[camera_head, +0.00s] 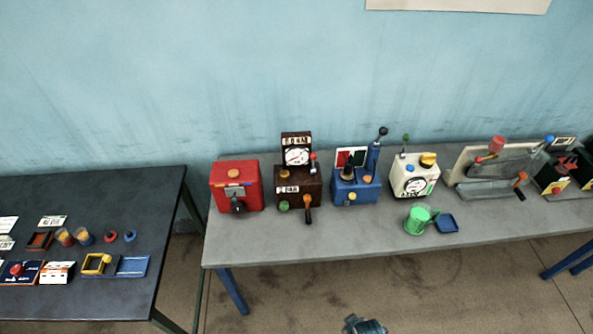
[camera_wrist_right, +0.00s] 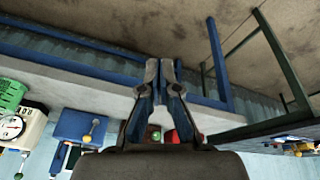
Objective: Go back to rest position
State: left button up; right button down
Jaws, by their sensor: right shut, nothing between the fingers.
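My right gripper (camera_wrist_right: 163,70) shows in the right wrist view with its fingertips together and nothing held between them. It is clear of the things around it, over the area by the front edge of the grey table. In the head view only a small metallic part of what looks like my own arm shows at the bottom edge. My left gripper is in neither view.
A dark table (camera_head: 110,195) stands left. Floor in front is clear.

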jog(key=s+d+r+m, duration=0.2)
jog(key=s+r+m, duration=0.2)
notch_tip(320, 180, down, 20)
jog(key=w+d+b, duration=0.1)
jog(key=d+b, duration=0.2)
jog(key=s+a+f+g+b, duration=0.15)
jog(key=s+f, duration=0.25)
jog(key=f, duration=0.6)
jog(key=s+f+b, duration=0.2)
jog(key=s+f, duration=0.1)
jog(key=f, duration=0.8)
pick_arm(q)
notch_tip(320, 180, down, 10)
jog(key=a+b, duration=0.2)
jog(key=b, duration=0.1)
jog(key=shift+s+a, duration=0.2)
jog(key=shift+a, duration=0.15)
pick_arm(e)
jog(key=s+d+f+g, duration=0.1)
jog(key=s+d+f, duration=0.2)
jog(key=s+f, duration=0.8)
jog(key=shift+s+f+n+h, duration=0.25)
jog(key=shift+s+n+h, duration=0.15)
jog(key=shift+s, duration=0.8)
